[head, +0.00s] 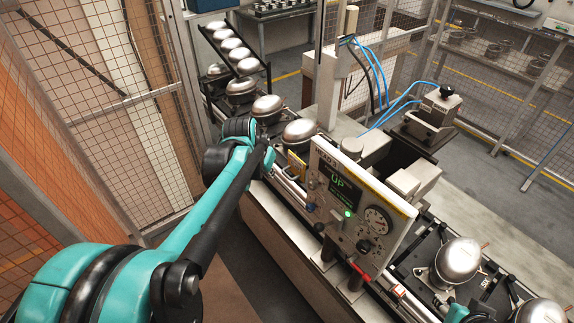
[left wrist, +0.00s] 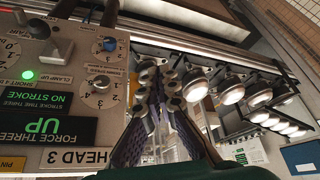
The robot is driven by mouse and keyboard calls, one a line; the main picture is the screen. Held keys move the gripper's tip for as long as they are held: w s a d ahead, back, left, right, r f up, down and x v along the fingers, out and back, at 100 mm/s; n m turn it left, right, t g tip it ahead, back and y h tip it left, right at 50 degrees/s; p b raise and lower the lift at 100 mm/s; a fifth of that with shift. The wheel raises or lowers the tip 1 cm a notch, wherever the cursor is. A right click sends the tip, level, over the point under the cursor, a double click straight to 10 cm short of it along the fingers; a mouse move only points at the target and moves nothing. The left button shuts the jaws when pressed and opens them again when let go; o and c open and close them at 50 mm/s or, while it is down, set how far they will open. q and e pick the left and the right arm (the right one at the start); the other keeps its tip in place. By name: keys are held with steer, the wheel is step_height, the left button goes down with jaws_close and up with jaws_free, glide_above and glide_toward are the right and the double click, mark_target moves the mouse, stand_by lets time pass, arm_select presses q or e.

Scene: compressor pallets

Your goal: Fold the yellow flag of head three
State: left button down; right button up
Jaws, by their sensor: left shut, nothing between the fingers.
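The head three panel (head: 345,205) is a grey box with a green "UP" display, a lit green lamp and a dial. It also fills the left of the left wrist view (left wrist: 70,100), reading "HEAD 3", "FORCE THREE UP" and "NO STROKE". A small yellow plate (head: 297,165), perhaps the flag, stands at the panel's left edge in the head view. I cannot tell whether it is folded. My left gripper (head: 268,160) is shut and empty, just left of that plate; its fingers (left wrist: 158,85) show beside the panel. Contact is unclear.
Silver domed compressors (head: 267,108) line the conveyor behind my left gripper, and another (head: 458,262) stands right of the panel. Blue hoses (head: 375,65) hang behind the panel. A mesh fence (head: 75,60) stands at left. A grey clamp block (head: 432,115) is at back right.

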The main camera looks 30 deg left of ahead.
mark_target(291, 169)
arm_select(q)
steer(key=w+a+f, duration=0.1)
steer(key=w+f, duration=0.6)
steer(key=shift+w+f+p, duration=0.2)
steer(key=shift+w+p, duration=0.1)
steer(key=shift+w, duration=0.1)
steer(key=shift+a, duration=0.1)
steer(key=shift+w+a+m, duration=0.1)
steer(key=shift+w+m, duration=0.1)
steer(key=shift+m, duration=0.1)
